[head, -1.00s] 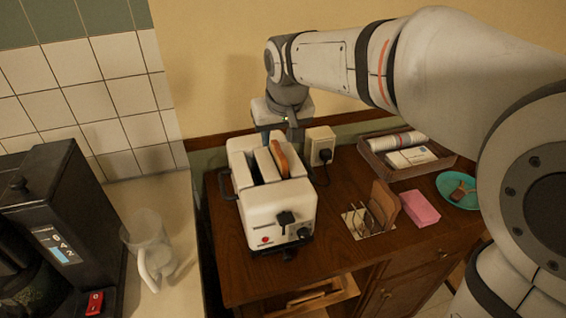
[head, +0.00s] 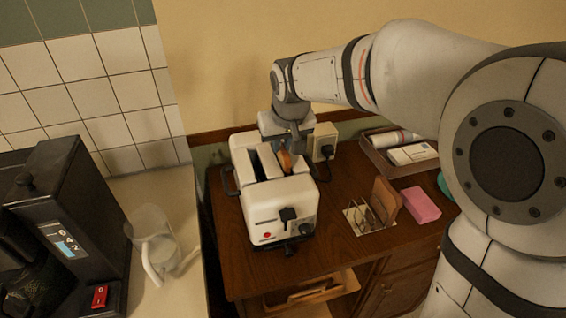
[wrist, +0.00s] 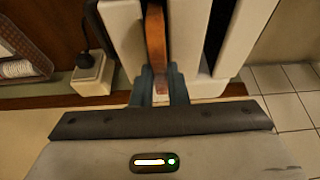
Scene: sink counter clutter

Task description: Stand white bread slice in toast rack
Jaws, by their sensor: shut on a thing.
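The bread slice (head: 286,161), tan-brown at its edge, stands upright in the right slot of the white toaster (head: 276,206), its top showing. My gripper (head: 297,146) is over the toaster's back end with its fingers down at the slice. In the wrist view my gripper (wrist: 158,88) is shut on the near end of the slice (wrist: 156,42), one finger on each side. The wire toast rack (head: 358,212) is on the wooden cabinet right of the toaster. Brown slices (head: 384,200) stand upright at its right side; whether they are inside it is unclear.
A pink block (head: 421,204) lies right of the rack. A tray with a roll (head: 368,158) is behind it. A wall socket with a plug (head: 325,143) is close beside my gripper. A clear jug (head: 155,245) and a black coffee machine (head: 65,220) stand on the left counter.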

